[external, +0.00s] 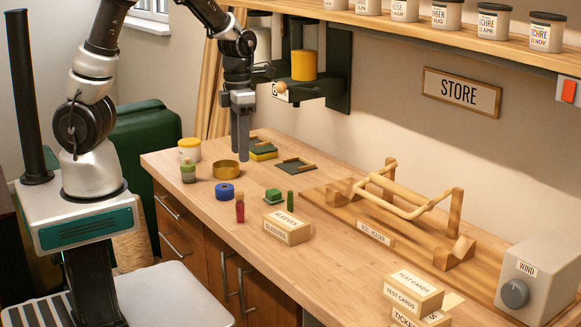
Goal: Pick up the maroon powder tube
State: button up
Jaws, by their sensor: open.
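The maroon powder tube (240,209) stands upright on the wooden table, near its front edge. It is small and dark red with a lighter stopper on top. My gripper (241,158) points straight down over the table, above and behind the tube in the picture. The gripper is open and holds nothing. It is apart from the tube, and the tube is fully visible.
Near the tube are a blue ring (225,191), a brass dish (227,170), a green jar (188,172), a thin green tube (290,198) and a labelled sleeves box (287,229). A wooden rack (405,205) stands to the right. A shelf with jars overhangs the back.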

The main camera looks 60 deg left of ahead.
aim_at(240, 194)
notch_tip(240, 194, down, 12)
jog(key=b, duration=0.3)
jog(key=shift+s+a+f+b, duration=0.1)
jog(key=shift+s+f+b, duration=0.05)
jog(key=shift+b, duration=0.25)
jog(key=f+b, duration=0.1)
jog(key=f, duration=0.4)
jog(key=shift+a+f+b, duration=0.1)
jog(key=shift+a+b, duration=0.1)
jog(key=shift+b, duration=0.15)
grip_shut()
